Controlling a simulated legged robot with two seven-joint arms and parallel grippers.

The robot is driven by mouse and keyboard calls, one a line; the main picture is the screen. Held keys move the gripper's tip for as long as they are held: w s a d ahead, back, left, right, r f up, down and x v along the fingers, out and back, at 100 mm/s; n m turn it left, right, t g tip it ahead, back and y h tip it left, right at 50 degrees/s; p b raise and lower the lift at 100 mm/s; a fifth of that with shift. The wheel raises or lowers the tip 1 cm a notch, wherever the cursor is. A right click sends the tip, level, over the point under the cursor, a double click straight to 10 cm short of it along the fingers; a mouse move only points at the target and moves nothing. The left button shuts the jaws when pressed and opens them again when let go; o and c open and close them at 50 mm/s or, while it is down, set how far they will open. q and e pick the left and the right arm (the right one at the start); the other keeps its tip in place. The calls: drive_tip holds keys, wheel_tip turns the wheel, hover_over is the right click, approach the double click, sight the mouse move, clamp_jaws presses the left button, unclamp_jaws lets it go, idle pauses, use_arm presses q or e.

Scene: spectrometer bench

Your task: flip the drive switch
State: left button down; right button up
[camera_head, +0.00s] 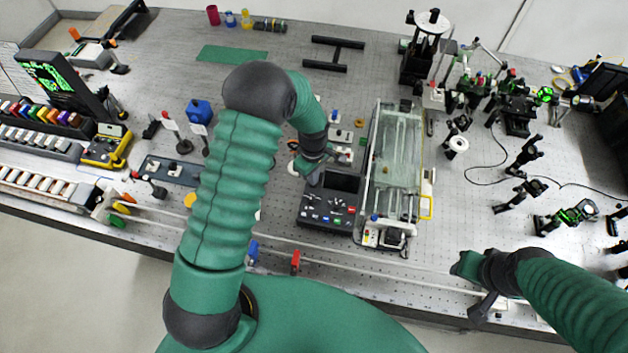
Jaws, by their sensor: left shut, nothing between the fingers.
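I cannot tell for certain which part is the drive switch. A black control box (329,205) with a dark screen and small coloured buttons and levers stands at the middle of the bench. Small switch modules (341,136) sit just behind it. My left gripper (312,172) points down at the box's back left corner, shut and empty; whether it touches anything is unclear. The arm hides part of the bench to its left. My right gripper (478,306) hangs over the front edge at the lower right, well away from the box; its fingers are too unclear to read.
A long glass-topped unit (397,160) with a yellow handle stands right of the box, close to it. Optical mounts (518,108) and cables fill the right side. Racks of vials (42,115) and a monitor (62,85) are at the left. A green mat (228,55) lies at the back.

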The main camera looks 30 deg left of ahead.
use_arm(q)
drive_tip(key=shift+d, duration=0.1)
drive_tip(key=shift+a+f, duration=0.15)
drive_tip(key=shift+a, duration=0.05)
idle(0.4)
drive_tip(key=shift+d+f+b, duration=0.1)
drive_tip(key=shift+f+b, duration=0.2)
drive_tip(key=shift+b, duration=0.05)
drive_tip(key=shift+s+f+b, duration=0.1)
drive_tip(key=shift+f+b, duration=0.2)
drive_tip(key=shift+f, duration=0.1)
wheel_tip(320, 180, up, 3)
drive_tip(key=shift+f+p, duration=0.1)
drive_tip(key=shift+p, duration=1.1)
wheel_tip(320, 180, up, 4)
drive_tip(key=p, duration=0.3)
drive_tip(key=shift+r, duration=0.2)
drive_tip(key=shift+f, duration=0.1)
